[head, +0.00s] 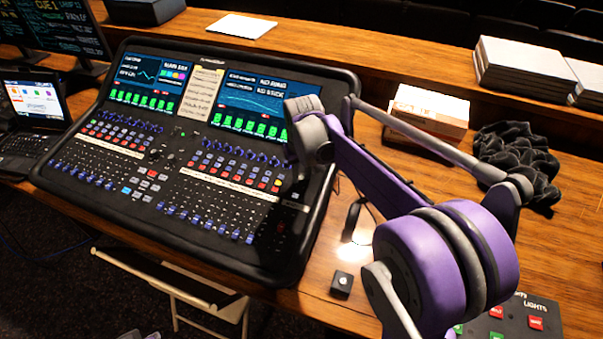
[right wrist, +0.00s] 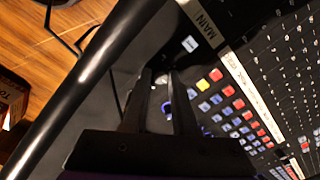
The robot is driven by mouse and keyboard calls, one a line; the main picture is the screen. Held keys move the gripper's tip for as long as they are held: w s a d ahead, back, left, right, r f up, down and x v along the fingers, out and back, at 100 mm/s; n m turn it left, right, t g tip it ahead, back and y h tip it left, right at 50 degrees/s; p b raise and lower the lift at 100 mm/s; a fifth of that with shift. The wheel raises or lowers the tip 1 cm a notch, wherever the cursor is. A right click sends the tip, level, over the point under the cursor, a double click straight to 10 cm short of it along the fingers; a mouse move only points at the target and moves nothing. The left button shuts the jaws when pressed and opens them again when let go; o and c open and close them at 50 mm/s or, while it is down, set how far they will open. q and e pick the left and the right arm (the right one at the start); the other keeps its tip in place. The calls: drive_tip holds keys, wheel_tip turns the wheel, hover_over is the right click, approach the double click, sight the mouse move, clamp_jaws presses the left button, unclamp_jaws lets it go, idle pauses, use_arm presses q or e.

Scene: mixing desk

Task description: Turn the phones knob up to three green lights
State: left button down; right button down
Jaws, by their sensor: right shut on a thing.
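The mixing desk (head: 190,215) lies on the wooden table, with lit screens and rows of knobs, buttons and faders. My right gripper reaches the desk's upper right part, where my purple and grey arm hides it in the head view. In the right wrist view, the two dark fingers of my right gripper (right wrist: 160,80) are close together over the black panel, shut on a small knob. The knob is mostly hidden between the fingers, and a bluish ring (right wrist: 166,108) shows in the gap. No phones label or row of three green lights can be made out. My left gripper is not in view.
A laptop (head: 32,105) stands left of the desk. To the right are a small box (head: 430,108), a dark crumpled cloth (head: 515,160), a small black button box (head: 342,284) and a lights panel (head: 505,318). A stack of paper (head: 520,65) sits on the back ledge.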

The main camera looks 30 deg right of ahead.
idle(0.3)
drive_tip(key=c, duration=0.7)
unclamp_jaws()
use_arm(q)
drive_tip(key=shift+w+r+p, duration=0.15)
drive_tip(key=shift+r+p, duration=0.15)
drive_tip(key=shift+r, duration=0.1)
use_arm(e)
wheel_tip(320, 180, up, 11)
drive_tip(key=s, duration=0.1)
drive_tip(key=shift+a, duration=0.25)
drive_tip(key=shift+s+f, duration=0.1)
drive_tip(key=shift+f, duration=0.05)
